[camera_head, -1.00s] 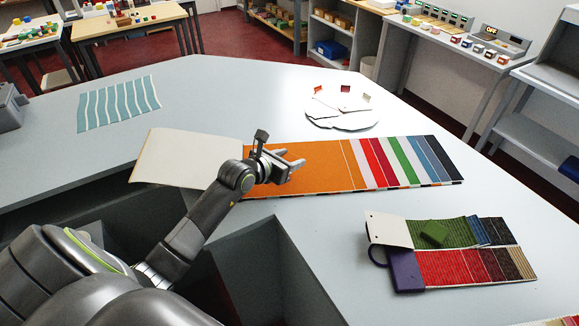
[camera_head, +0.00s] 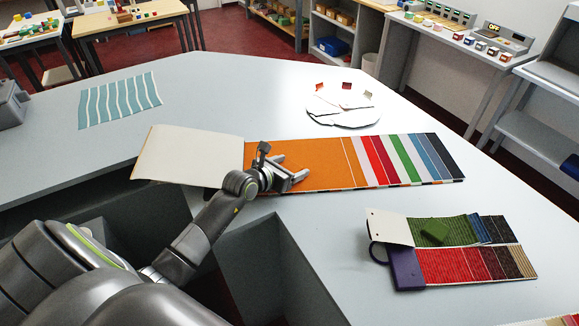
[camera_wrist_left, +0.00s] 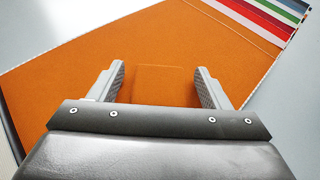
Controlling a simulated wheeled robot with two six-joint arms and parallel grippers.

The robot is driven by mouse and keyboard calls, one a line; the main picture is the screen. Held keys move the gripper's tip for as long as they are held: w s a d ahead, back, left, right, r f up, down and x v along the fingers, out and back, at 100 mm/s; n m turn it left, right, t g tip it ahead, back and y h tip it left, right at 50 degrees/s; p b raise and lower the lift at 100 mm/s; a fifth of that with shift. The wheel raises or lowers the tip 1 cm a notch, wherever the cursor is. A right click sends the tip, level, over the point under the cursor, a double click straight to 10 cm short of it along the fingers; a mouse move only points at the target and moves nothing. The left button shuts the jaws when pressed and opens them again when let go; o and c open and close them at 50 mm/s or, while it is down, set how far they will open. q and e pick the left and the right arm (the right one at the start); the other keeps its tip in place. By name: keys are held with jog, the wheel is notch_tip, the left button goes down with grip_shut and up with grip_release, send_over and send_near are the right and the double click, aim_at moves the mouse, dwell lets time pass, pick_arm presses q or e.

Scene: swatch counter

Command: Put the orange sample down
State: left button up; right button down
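The orange sample (camera_wrist_left: 158,88) shows in the left wrist view as a faint square outline, almost the same colour as the orange page (camera_wrist_left: 80,75) beneath it. It lies between the fingers of my left gripper (camera_wrist_left: 160,76), with a gap on each side. I cannot tell it apart from the page in the head view. The left gripper (camera_head: 291,168) is open, its fingers low over the orange page (camera_head: 318,160) of the long swatch book. My right gripper is not in view.
The book's white cover (camera_head: 185,157) lies open at left, with coloured strips (camera_head: 395,160) at right.

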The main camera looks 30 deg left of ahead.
pick_arm(q)
jog(key=shift+s+r, duration=0.1)
jog(key=shift+r, duration=0.1)
jog(key=v, duration=1.2)
jog(key=shift+b, duration=0.35)
jog(key=shift+d+f, duration=0.1)
